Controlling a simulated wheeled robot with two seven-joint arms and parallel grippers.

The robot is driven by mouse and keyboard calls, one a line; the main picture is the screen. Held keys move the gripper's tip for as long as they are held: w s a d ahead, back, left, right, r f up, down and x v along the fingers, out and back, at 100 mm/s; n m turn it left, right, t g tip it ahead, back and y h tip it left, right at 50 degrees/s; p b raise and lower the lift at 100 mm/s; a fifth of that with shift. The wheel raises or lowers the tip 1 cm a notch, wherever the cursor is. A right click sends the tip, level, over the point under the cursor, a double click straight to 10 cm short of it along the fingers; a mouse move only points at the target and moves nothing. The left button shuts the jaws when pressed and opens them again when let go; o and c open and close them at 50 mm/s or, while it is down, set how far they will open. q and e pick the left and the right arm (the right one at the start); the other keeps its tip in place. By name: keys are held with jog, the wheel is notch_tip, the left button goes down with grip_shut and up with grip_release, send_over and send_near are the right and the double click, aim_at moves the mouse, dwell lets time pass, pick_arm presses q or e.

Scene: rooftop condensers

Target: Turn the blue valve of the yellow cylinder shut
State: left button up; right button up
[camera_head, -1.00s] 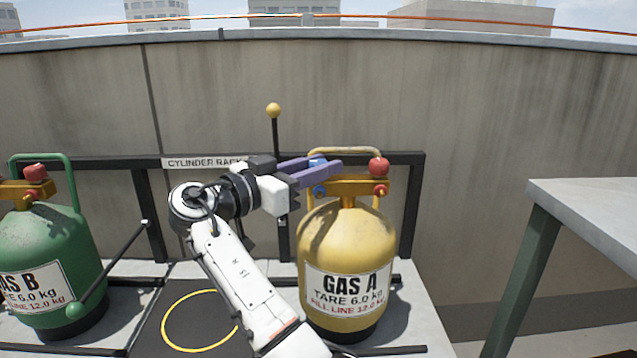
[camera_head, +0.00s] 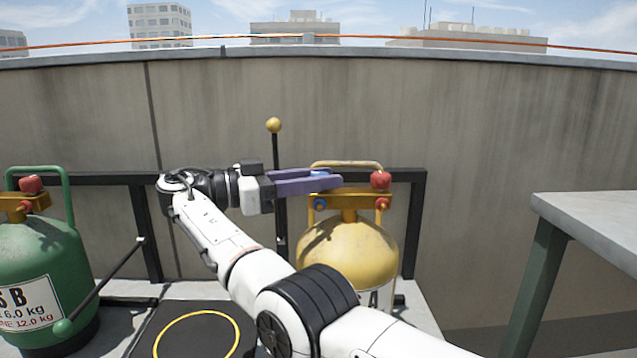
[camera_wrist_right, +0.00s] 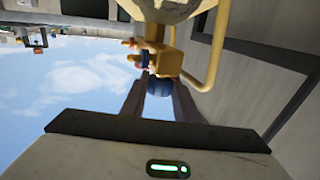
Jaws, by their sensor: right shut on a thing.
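The yellow cylinder (camera_head: 346,250), GAS A, stands upright in the rack. My right arm hides its label and lower part. Its blue valve (camera_head: 320,172) sits on top of the left end of the brass block, mostly hidden by the purple fingers. My right gripper (camera_head: 328,181) reaches in from the left and is shut on the blue valve. In the right wrist view the blue valve (camera_wrist_right: 160,86) shows between the two fingers. A red valve (camera_head: 380,180) is on the block's right end, clear of the gripper. My left gripper is out of view.
A green cylinder (camera_head: 42,270), GAS B, with a red valve stands at the far left. A black rod with a yellow ball (camera_head: 273,125) rises behind my gripper. The yellow handle (camera_head: 346,164) arches close behind the fingers. A grey table (camera_head: 590,222) is at right.

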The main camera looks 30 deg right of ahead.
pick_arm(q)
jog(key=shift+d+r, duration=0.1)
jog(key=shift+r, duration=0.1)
pick_arm(e)
jog(key=shift+s+f, duration=0.1)
jog(key=shift+s, duration=0.1)
jog(key=o, duration=1.1)
jog(key=shift+c, duration=0.2)
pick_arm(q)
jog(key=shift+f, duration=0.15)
pick_arm(e)
jog(key=shift+a, duration=0.15)
